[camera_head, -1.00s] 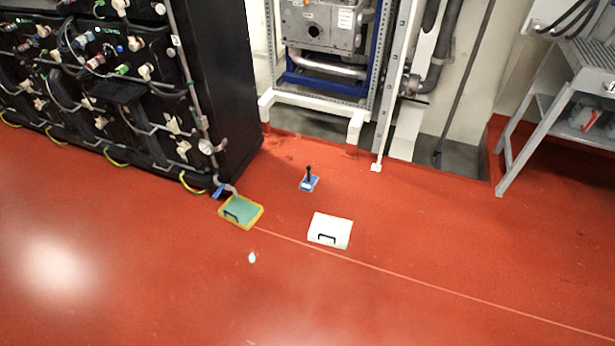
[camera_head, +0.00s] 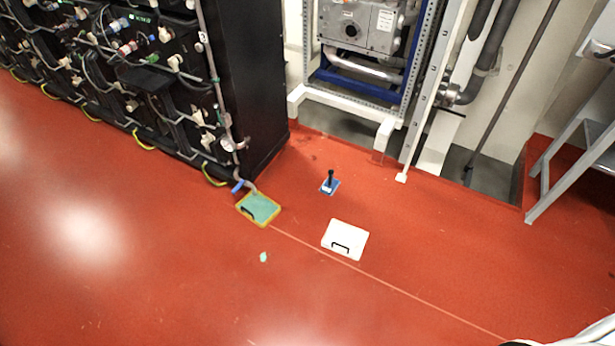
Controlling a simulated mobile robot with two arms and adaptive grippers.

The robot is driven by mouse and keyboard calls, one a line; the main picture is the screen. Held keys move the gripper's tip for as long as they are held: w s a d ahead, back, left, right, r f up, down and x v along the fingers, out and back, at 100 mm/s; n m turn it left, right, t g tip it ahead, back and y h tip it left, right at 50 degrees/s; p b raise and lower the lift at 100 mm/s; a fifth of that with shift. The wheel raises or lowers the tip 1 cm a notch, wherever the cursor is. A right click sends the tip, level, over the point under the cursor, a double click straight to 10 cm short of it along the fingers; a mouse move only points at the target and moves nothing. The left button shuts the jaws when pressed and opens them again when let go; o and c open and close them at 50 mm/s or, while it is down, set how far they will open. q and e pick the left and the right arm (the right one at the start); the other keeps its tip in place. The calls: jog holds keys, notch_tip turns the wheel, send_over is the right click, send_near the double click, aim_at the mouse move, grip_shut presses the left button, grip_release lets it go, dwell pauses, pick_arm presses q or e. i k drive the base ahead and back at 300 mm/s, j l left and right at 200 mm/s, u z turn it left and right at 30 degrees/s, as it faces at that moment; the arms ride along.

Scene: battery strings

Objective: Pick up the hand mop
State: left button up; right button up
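The hand mop appears to be the small blue pad with an upright black handle (camera_head: 330,184). It stands on the red floor near the middle of the view, in front of the white-footed frame. Nothing touches it. Neither of my grippers shows. Only a white, rounded piece, likely part of my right arm, comes in at the bottom right corner, far from the mop.
A yellow-rimmed green tray (camera_head: 271,221) with a black handle lies left of the mop, by the black battery rack (camera_head: 245,80). A white case (camera_head: 345,232) lies in front of it. A small pale green scrap (camera_head: 263,257) lies nearby. The foreground floor is clear.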

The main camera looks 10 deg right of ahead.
aim_at(329, 186)
jog(key=i+l+u, duration=0.1)
jog(key=l, duration=0.25)
jog(key=i+l+u, duration=0.1)
jog(key=l, duration=0.25)
jog(key=i+l+u, duration=0.1)
jog(key=i+l, duration=0.15)
jog(key=i+l+u, duration=0.1)
jog(key=l, duration=0.35)
jog(key=i+l+u, duration=0.1)
jog(key=l, duration=0.3)
jog(key=i+l+u, duration=0.1)
jog(key=l, duration=0.25)
jog(key=i+l, duration=0.1)
jog(key=l, duration=0.4)
jog(key=i+l, duration=0.15)
jog(key=l, duration=0.35)
jog(key=i+l, duration=0.1)
jog(key=l, duration=0.4)
jog(key=i+l, duration=0.15)
jog(key=l, duration=0.3)
jog(key=i+l, duration=0.1)
jog(key=l, duration=0.4)
jog(key=i+l, duration=0.1)
jog(key=l, duration=0.4)
